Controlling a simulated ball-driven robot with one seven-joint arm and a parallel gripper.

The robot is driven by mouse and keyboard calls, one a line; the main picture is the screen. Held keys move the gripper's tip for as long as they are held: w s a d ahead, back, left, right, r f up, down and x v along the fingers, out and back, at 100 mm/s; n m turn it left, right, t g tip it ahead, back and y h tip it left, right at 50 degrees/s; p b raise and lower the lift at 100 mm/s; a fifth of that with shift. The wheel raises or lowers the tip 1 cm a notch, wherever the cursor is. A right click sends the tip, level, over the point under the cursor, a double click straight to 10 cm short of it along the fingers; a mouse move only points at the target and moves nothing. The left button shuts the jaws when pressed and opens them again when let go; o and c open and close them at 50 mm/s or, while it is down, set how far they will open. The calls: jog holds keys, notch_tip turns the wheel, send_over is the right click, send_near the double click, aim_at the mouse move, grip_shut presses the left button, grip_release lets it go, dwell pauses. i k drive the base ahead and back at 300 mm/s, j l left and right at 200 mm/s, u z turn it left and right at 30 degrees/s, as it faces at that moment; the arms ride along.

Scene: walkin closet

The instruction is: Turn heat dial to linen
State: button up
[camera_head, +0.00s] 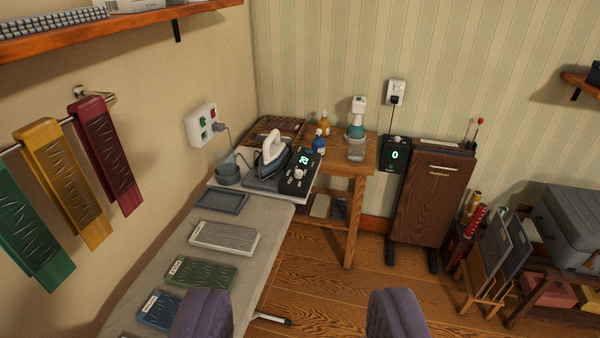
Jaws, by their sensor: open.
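The white and grey iron (272,152) rests on a dark station at the far end of the ironing board (243,258). The station's black control panel (312,162) faces right and has a lit green display, which looks like 20. A small pale round dial (298,174) sits on the panel below the display, among white markings too small to read. Its pointer setting cannot be told. My gripper (300,308) shows as two purple fingers at the bottom edge, wide apart, open and empty. It is well short of the station and not touching it.
Several labelled fabric samples (225,235) lie along the board. A wooden side table (360,163) with bottles stands behind. A dark wooden cabinet (432,195) and a black box reading 0 (394,155) stand right. The wall outlet (201,125) has a plugged cord. Floor (330,290) between is clear.

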aim_at(299, 174)
jog(key=i+l+z, duration=0.1)
jog(key=i+l, duration=0.15)
jog(key=i, duration=0.65)
jog(key=i+l+z, duration=0.15)
jog(key=i, duration=0.75)
jog(key=i+l+z, duration=0.1)
jog(key=i, duration=0.85)
